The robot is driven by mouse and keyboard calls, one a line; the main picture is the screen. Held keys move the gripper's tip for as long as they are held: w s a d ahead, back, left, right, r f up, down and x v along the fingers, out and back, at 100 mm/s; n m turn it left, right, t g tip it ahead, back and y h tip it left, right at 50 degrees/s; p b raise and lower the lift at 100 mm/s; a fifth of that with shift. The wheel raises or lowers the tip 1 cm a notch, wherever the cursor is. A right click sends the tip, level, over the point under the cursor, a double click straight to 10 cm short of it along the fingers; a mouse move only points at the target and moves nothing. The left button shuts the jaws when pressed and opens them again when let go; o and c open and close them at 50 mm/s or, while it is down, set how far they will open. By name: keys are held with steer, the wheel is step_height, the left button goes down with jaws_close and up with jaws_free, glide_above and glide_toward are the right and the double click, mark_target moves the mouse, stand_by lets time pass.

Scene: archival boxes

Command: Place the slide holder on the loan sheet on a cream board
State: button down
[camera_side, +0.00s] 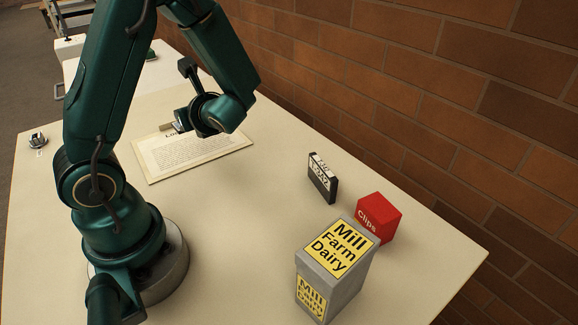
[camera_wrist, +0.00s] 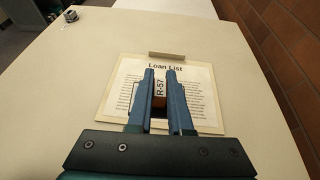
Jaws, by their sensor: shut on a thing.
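The loan sheet (camera_side: 187,152), headed "Loan List", lies on a cream board (camera_side: 152,176); in the wrist view the sheet (camera_wrist: 125,85) lies beyond and around the fingers. My gripper (camera_wrist: 160,73) is shut on a small slide holder (camera_wrist: 159,88) with a white "R-57" label, its brown part showing between the fingers. In the side view my gripper (camera_side: 184,122) is over the upper part of the board, and the slide holder is mostly hidden. I cannot tell whether the holder touches the sheet.
A black case with a white label (camera_side: 322,178), a red "Clips" box (camera_side: 378,217) and a grey "Mill Farm Dairy" box (camera_side: 335,265) stand to the right. A brick wall (camera_side: 430,110) borders the table. A small metallic item (camera_side: 38,140) sits far left. Table around the board is clear.

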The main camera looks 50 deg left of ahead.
steer(key=s+a+n+g, duration=0.4)
steer(key=s+a+g, duration=0.1)
steer(key=s+a, duration=0.5)
glide_above(187, 141)
steer(key=shift+h, duration=0.4)
step_height(187, 141, down, 6)
steer(key=shift+f, duration=2.1)
steer(key=shift+f, duration=0.15)
steer(key=c, duration=0.8)
jaws_free()
steer(key=shift+c, duration=0.2)
